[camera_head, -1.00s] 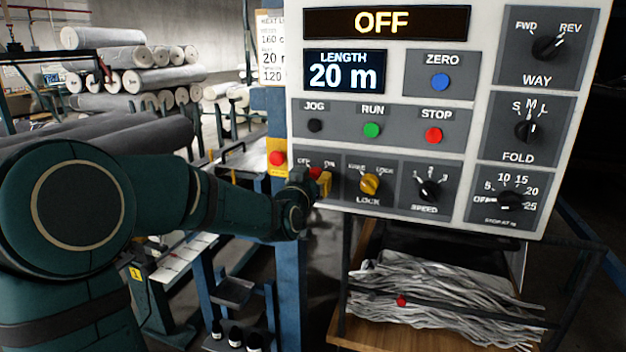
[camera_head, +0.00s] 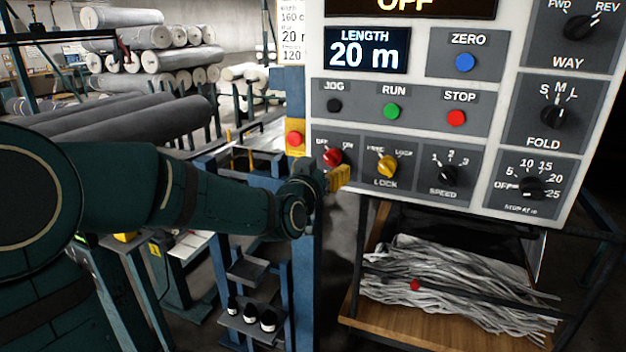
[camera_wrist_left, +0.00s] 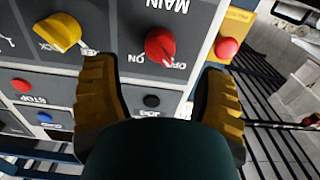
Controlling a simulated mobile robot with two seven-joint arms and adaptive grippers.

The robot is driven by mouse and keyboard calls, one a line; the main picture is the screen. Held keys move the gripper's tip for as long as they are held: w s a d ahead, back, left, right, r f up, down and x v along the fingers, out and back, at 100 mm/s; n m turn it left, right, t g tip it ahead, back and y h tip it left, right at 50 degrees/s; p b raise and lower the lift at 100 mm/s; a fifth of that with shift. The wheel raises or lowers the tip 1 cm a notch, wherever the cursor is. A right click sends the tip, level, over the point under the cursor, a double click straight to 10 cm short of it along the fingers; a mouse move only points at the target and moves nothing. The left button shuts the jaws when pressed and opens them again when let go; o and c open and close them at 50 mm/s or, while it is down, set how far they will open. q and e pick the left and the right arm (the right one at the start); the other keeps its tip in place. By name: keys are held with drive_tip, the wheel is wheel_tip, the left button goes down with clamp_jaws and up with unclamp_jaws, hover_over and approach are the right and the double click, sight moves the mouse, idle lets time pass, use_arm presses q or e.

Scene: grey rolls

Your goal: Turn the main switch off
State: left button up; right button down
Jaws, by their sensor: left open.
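The main switch (camera_head: 332,156) is a red rotary knob on the control panel, between OFF and ON marks. Its white pointer is at the OFF side. It also shows upside down in the left wrist view (camera_wrist_left: 160,45), under the word MAIN. My left gripper (camera_head: 340,179) is just below the switch in the head view, apart from it. In the left wrist view its yellow fingers (camera_wrist_left: 158,88) are spread wide with nothing between them, and the knob lies beyond the gap. The top display (camera_head: 410,5), cut by the frame edge, reads OFF. My right gripper is not in view.
The yellow lock knob (camera_head: 386,166) is just right of the switch. The speed knob (camera_head: 448,174) is further right. A red button on a yellow box (camera_head: 295,138) is left of the panel. Grey strips lie on a wooden shelf (camera_head: 400,320) below.

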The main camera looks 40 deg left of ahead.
use_arm(q)
drive_tip(key=v, duration=0.6)
idle(0.4)
drive_tip(key=w+d+f+m+g+h, duration=0.1)
drive_tip(key=d+f+g+h, duration=0.15)
drive_tip(key=d+f, duration=0.7)
drive_tip(key=w+d+f+m+g+h, duration=0.15)
drive_tip(key=f+g, duration=0.25)
drive_tip(key=f, duration=1.2)
drive_tip(key=s+d+f+g+h, duration=0.2)
drive_tip(key=s+d+f+g, duration=0.2)
drive_tip(key=s+d+f, duration=0.3)
drive_tip(key=s+d+f+n+g+h, duration=0.1)
drive_tip(key=s+d+f+g, duration=0.4)
drive_tip(key=f, duration=1)
drive_tip(key=s+d+h, duration=0.1)
drive_tip(key=s+d, duration=0.1)
drive_tip(key=s, duration=0.2)
drive_tip(key=shift+s, duration=0.4)
drive_tip(key=shift+f, duration=0.1)
